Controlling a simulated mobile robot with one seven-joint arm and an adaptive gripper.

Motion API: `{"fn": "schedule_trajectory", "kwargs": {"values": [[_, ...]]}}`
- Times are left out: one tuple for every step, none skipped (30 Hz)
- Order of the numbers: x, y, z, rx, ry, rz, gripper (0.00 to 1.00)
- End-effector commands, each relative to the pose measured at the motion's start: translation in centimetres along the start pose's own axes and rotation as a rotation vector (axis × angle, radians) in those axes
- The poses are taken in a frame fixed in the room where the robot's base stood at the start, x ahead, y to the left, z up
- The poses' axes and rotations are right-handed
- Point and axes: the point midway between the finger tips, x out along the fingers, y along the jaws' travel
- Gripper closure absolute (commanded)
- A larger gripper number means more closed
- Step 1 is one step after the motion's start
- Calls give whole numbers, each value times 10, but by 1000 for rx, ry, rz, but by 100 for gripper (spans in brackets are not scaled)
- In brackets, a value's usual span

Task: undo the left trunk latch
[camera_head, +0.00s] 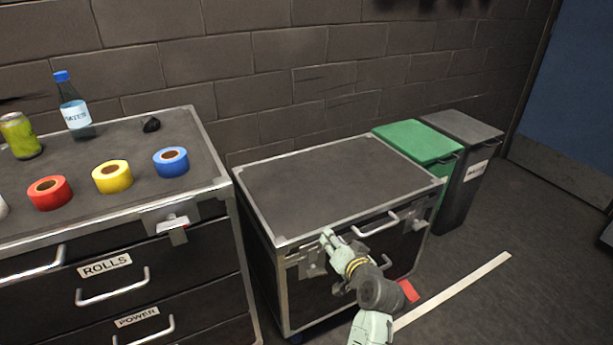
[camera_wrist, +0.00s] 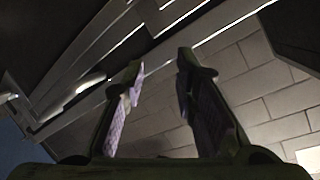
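The trunk (camera_head: 330,185) is a dark case with metal edges and a shut lid, standing on the floor in the middle of the head view. Its left latch (camera_head: 312,267) is a metal plate on the front face near the left corner, partly hidden. My gripper (camera_head: 328,236) is at the front top edge, just above and right of this latch. Contact cannot be told. In the wrist view my gripper (camera_wrist: 161,66) has its two fingers apart, with nothing clearly between them. A second latch (camera_head: 416,214) sits near the right front corner.
A drawer cabinet (camera_head: 100,235) stands close on the left, with tape rolls, a bottle and a can on top. Green (camera_head: 416,140) and grey (camera_head: 462,125) bins stand right of the trunk. A handle (camera_head: 375,222) juts from the trunk front.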

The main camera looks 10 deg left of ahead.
Motion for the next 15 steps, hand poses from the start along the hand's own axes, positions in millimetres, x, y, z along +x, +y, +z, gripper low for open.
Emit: {"fn": "schedule_trajectory", "kwargs": {"values": [[1,-8,-9,-35,15,8,73],[0,-11,-14,-55,24,16,73],[0,-16,-22,-82,38,25,73],[0,-20,-25,-97,45,30,73],[1,-23,-29,-111,53,32,73],[1,-28,-35,-131,66,37,73],[0,-33,-39,-146,77,39,73],[0,-37,-44,-162,87,42,73],[0,-43,-49,-181,100,46,73],[0,-47,-53,-195,110,50,73],[-1,-51,-57,-209,121,52,73],[-2,-58,-63,-229,136,55,73],[-2,-62,-67,-242,146,58,73],[-3,-66,-71,-256,157,61,73],[-4,-72,-76,-274,171,65,73]]}}
